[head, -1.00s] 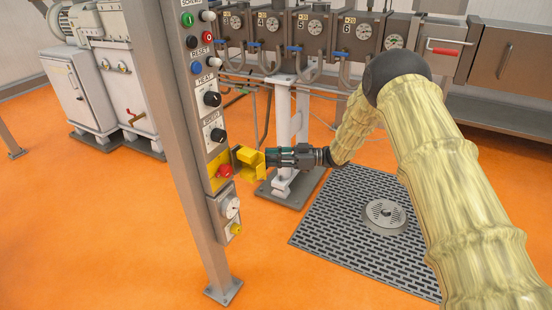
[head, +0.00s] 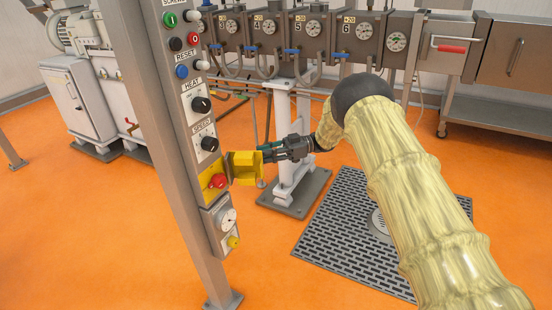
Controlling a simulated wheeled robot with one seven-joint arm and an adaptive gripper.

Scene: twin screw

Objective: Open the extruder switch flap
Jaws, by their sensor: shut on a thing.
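The yellow switch flap (head: 244,166) stands swung out to the right from its yellow box on the control post. The red switch (head: 217,181) on the box is uncovered and in plain sight. My gripper (head: 266,153) reaches in from the right and is shut on the outer edge of the flap. The fingertips are small in the picture and partly merge with the flap's edge.
The control post (head: 172,165) carries several knobs and buttons above the box, with a white dial (head: 227,219) and a yellow knob (head: 234,242) below. Behind my arm stand a grey pedestal (head: 291,150) and the extruder barrel (head: 310,33). A floor grate (head: 345,250) lies right of the post.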

